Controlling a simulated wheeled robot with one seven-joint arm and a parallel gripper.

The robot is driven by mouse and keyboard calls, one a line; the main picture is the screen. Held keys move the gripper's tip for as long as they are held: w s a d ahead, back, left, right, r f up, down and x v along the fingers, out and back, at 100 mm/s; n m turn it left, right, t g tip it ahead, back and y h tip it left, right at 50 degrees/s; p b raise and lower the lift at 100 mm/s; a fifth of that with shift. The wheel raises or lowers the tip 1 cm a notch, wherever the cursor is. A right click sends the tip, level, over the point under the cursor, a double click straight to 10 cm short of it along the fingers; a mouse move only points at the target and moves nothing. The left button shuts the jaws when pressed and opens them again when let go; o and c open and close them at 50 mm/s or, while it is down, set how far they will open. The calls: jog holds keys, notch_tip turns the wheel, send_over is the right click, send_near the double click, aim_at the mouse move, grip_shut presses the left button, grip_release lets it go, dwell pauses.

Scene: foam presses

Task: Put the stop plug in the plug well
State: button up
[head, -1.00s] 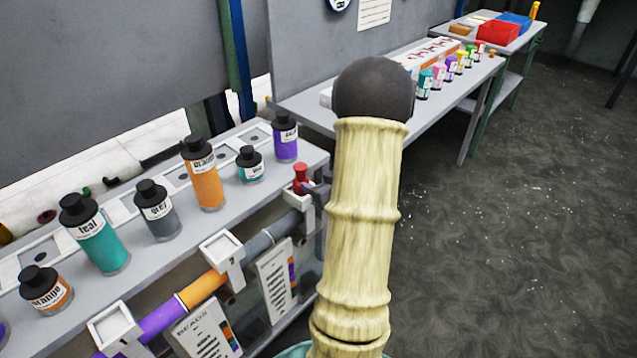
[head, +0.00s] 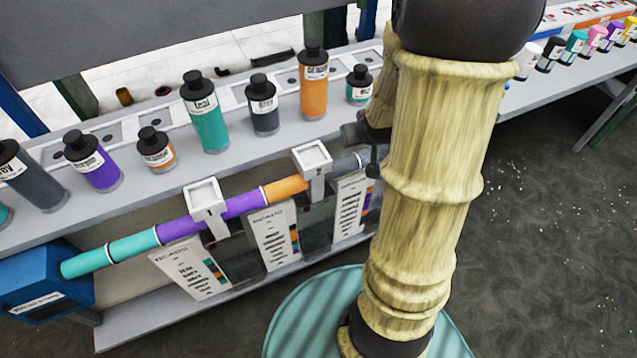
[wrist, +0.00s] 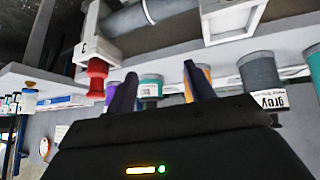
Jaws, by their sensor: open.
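A red plug-like piece (wrist: 97,80), likely the stop plug, shows left of my fingers in the wrist view. It meets a white bracket (wrist: 97,48) at the end of the grey tube; I cannot tell whether it is seated in it. My gripper (wrist: 160,85) is open, with nothing seen between its fingers. In the head view my arm hides the red piece, and my gripper (head: 368,148) shows only in part beside the arm, near the grey tube end. White square holders numbered 1 (head: 207,196) and 2 (head: 312,156) stand on the tube. I cannot tell which part is the plug well.
Several bottles, among them teal (head: 205,125), grey (head: 263,112) and orange (head: 313,90), stand along the bench behind the tube. A blue box (head: 45,283) is at the tube's left end.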

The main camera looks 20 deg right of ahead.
jog(key=s+a+g+y, duration=0.1)
jog(key=s+a+g, duration=0.1)
jog(key=s+a, duration=0.3)
jog(key=s+a+n+g+y, duration=0.1)
jog(key=s+a+g, duration=0.1)
jog(key=s+a, duration=0.3)
jog(key=a, duration=0.4)
jog(key=shift+s+a+r+g, duration=0.25)
jog(key=shift+a+r+g, duration=0.15)
